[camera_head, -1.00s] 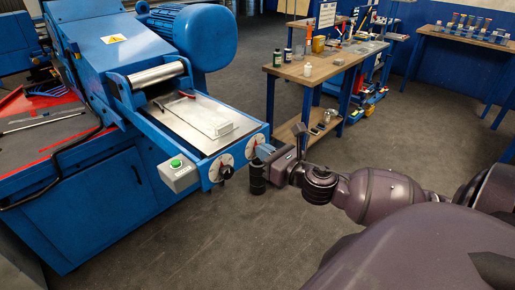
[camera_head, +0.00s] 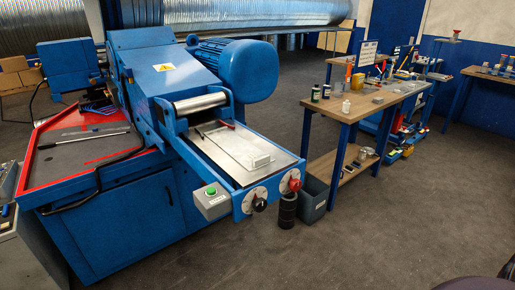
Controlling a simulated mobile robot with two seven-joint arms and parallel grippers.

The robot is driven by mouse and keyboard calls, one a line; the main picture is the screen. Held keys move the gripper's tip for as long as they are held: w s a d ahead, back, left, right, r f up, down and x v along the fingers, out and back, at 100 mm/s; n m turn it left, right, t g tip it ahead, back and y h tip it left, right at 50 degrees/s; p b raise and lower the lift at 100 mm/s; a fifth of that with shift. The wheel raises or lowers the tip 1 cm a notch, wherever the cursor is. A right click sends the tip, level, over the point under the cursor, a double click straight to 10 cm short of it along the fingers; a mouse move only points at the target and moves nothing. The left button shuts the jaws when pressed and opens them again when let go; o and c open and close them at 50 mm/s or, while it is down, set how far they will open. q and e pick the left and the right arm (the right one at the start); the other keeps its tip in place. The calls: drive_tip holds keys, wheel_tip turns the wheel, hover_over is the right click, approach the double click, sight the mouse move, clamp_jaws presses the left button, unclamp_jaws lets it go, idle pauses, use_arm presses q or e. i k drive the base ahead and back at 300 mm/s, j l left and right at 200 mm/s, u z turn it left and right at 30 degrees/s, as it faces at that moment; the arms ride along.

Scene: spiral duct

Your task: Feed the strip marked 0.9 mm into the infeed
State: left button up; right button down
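The infeed is the flat metal table (camera_head: 215,150) at the front of the blue machine, below a shiny roller (camera_head: 201,102). A pale, block-like piece (camera_head: 257,162) and a thin rod or edge lie on it, with a small red-tipped item (camera_head: 227,124) near the roller. I cannot read a 0.9 mm mark anywhere, so I cannot tell which piece is that strip. Two dials sit on the front edge, one with a black knob (camera_head: 259,204) and one with a red knob (camera_head: 295,185).
A grey box with a green button (camera_head: 211,201) juts from the infeed's front corner. A dark bin (camera_head: 314,198) and a black cylinder (camera_head: 288,210) stand beside it. A wooden workbench (camera_head: 352,104) with bottles is at right. The floor in front is clear.

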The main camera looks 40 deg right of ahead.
sight(250, 157)
drive_tip(key=l+u, duration=0.25)
drive_tip(key=u, duration=0.15)
drive_tip(key=l+u, duration=0.35)
drive_tip(key=k+l+u, duration=0.1)
drive_tip(key=l, duration=0.3)
drive_tip(key=k+l+u, duration=0.15)
drive_tip(key=l, duration=0.25)
drive_tip(key=k+l+u, duration=0.1)
drive_tip(key=l, duration=0.25)
drive_tip(key=k+l+u, duration=0.1)
drive_tip(key=k+l, duration=0.15)
drive_tip(key=l, duration=0.1)
